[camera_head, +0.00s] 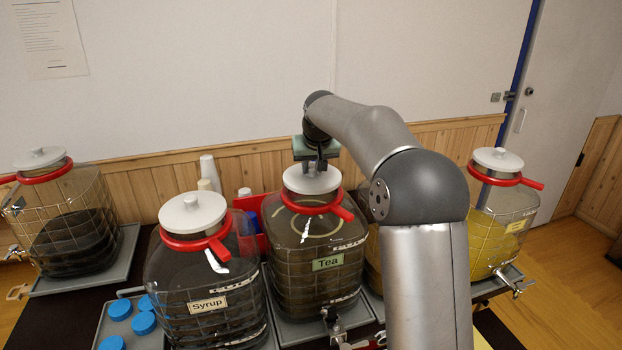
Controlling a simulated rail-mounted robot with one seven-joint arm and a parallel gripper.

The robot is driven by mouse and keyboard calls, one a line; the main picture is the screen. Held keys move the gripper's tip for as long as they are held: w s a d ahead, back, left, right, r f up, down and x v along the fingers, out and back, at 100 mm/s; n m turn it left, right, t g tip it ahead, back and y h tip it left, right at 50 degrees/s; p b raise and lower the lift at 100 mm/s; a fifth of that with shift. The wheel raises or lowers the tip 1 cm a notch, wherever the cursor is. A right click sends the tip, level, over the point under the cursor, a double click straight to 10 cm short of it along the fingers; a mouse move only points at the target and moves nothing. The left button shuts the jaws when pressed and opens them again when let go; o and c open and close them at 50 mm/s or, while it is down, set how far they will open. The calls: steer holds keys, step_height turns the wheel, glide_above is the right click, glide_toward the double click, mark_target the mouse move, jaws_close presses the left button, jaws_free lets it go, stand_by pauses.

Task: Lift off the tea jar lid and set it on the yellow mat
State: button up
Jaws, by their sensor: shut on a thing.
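The tea jar (312,283) is a large glass jar of dark liquid in a wire cage, with a green "Tea" label. Its white lid (306,187) sits at the jar's mouth, above a red clamp ring (310,208). I cannot tell whether the lid is raised at all. My gripper (318,166) points down at the lid's top and is shut on its knob, which the fingers mostly hide. A small yellow patch (480,341) shows at the bottom edge, right of my arm; it may be the yellow mat, mostly out of view.
The syrup jar (205,285) stands close on the left. Another jar (68,215) is at far left and a yellow-liquid jar (492,240) at right. A jar behind my arm is mostly hidden. Cups (209,170) and a red bin (262,243) stand behind. Blue caps (143,323) lie front left.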

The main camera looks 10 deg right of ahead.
mark_target(313, 167)
steer(key=shift+r+p, duration=2.1)
steer(key=shift+r, duration=0.95)
